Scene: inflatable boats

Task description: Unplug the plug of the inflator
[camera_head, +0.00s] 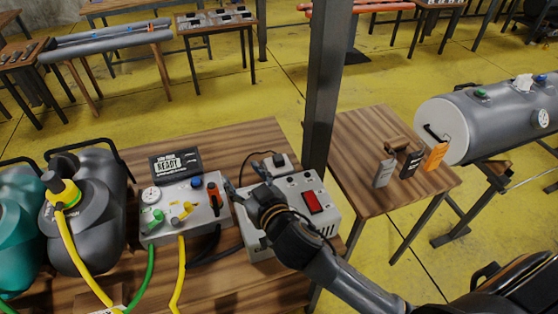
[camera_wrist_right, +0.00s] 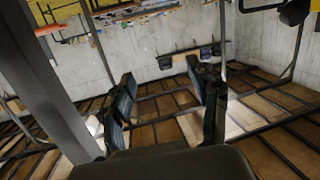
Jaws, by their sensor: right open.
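The inflator appears to be the pale box (camera_head: 308,187) with a red switch on the wooden table in the head view. At its back edge a small whitish piece (camera_head: 280,161) with a dark cable looks like the plug and socket; I cannot tell the two apart. My right gripper (camera_head: 245,178) is open over the left part of the box, its fingers pointing towards the back, left of that piece. It hides part of the box. In the right wrist view the two fingers (camera_wrist_right: 163,85) stand apart with nothing between them. My left gripper is not in view.
A metal post (camera_head: 325,85) rises close behind the inflator. A side table (camera_head: 365,140) holds tags at the right.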

